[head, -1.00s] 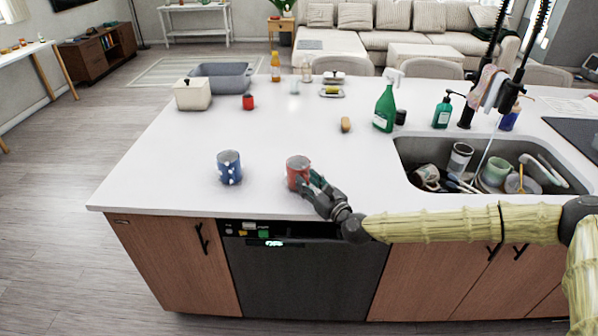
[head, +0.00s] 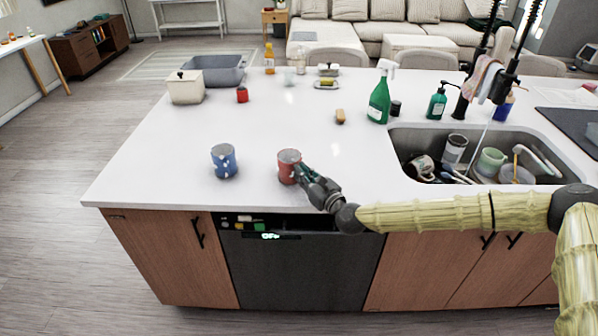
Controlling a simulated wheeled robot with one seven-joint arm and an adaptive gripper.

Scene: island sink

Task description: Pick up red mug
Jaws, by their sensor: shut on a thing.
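The red mug (head: 288,165) is upright at the front of the white island counter, above the dishwasher. My gripper (head: 300,173) reaches it from the right and is shut on its right side. The fingers hide part of that side, and I cannot make out a handle. I cannot tell whether the mug's base still touches the counter.
A blue mug (head: 224,161) stands to the left of the red mug. A sink (head: 405,140) with dishes and running water is at the right. A green spray bottle (head: 379,98) and a sponge (head: 340,117) stand farther back. The counter's middle is clear.

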